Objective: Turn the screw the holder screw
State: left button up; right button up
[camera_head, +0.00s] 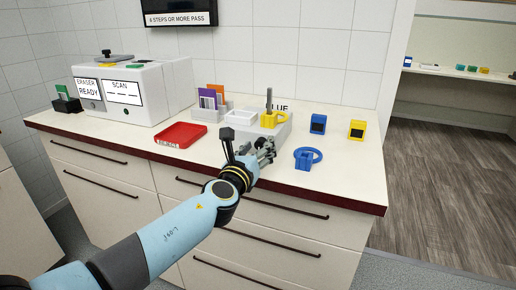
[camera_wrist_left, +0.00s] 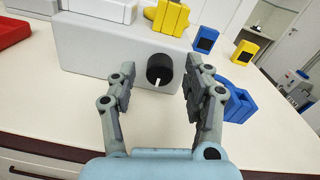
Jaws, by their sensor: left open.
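The holder is a light grey block (camera_head: 284,133) on the counter, with a yellow ring-shaped piece (camera_head: 271,119) and an upright dark rod on top. In the left wrist view, the holder screw is a black round knob (camera_wrist_left: 160,69) with a white mark pointing down, on the front face of the grey block (camera_wrist_left: 95,47). My left gripper (camera_head: 266,149) is in front of the holder and hides the knob in the head view. In the left wrist view its open fingers (camera_wrist_left: 160,78) lie on either side of the knob, with gaps visible. My right gripper is not in view.
A blue ring piece (camera_head: 306,159) lies close to the right of my left gripper. A blue block (camera_head: 318,123) and a yellow block (camera_head: 357,129) stand further right. A red reject tray (camera_head: 180,135) lies to the left, near the scanner (camera_head: 137,92). The front counter edge is bare.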

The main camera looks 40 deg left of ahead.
pick_arm(q)
jog(key=shift+w, duration=0.1)
grip_shut()
dwell(0.3)
jog(key=shift+n, duration=0.4)
jog(key=n+b, duration=0.1)
jog(key=n, duration=0.2)
jog(key=shift+n+b, duration=0.4)
jog(key=n+b, duration=0.1)
jog(key=n, duration=0.1)
jog(key=shift+n, duration=0.3)
jog(key=n+b, duration=0.1)
jog(key=n, duration=0.2)
jog(key=shift+n, duration=0.3)
jog(key=n+b, duration=0.3)
jog(key=n, duration=0.3)
jog(key=shift+a+f, duration=0.1)
jog(key=shift+n+h+b, duration=0.3)
jog(key=shift+n+b, duration=0.8)
jog(key=shift+n, duration=1.1)
